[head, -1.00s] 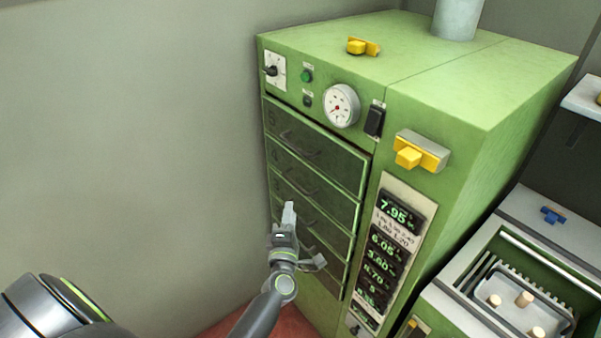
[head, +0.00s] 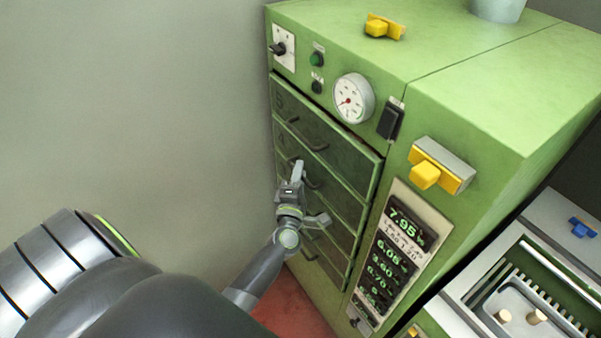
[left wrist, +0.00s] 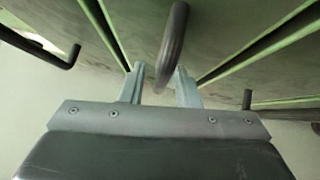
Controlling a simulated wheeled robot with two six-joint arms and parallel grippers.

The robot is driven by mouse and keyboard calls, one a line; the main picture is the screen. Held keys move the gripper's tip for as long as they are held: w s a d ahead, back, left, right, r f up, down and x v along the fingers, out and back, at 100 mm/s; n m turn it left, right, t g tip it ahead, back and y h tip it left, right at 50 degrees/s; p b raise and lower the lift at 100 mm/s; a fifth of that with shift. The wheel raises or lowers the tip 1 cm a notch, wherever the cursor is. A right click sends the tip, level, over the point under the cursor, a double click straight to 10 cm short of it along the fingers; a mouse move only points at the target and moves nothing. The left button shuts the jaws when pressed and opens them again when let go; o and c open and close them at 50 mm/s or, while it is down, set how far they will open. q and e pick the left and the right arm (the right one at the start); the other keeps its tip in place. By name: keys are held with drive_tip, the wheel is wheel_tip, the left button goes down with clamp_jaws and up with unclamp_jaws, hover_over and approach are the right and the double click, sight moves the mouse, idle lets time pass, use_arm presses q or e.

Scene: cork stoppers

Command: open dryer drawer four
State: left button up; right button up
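The green dryer (head: 480,90) stands against the wall, with a stack of dark-fronted drawers on its front. The top drawer (head: 340,150) and those below it look shut; their numbers are too small to read surely. My left gripper (head: 297,172) is at the handle (head: 313,184) of the second drawer from the top in the head view. In the left wrist view, a curved bar handle (left wrist: 173,45) reaches between the two fingertips (left wrist: 158,72). The fingers are apart, with a gap on the left of the bar. The right finger is close to it; contact is unclear. My right gripper is not in view.
The dryer front also carries a dial gauge (head: 353,98), a black switch (head: 391,119), a yellow-handled latch (head: 436,170) and a display panel (head: 390,255). A machine with a tray of corks (head: 515,305) stands at right. The grey wall (head: 140,110) bounds the left.

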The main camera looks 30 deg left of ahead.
use_arm(q)
clamp_jaws()
drive_tip(key=s+a, duration=0.3)
drive_tip(key=s, duration=0.4)
drive_tip(key=shift+s+a, duration=0.15)
drive_tip(key=shift+s, duration=0.2)
drive_tip(key=shift+o, duration=0.6)
unclamp_jaws()
drive_tip(key=shift+f, duration=0.1)
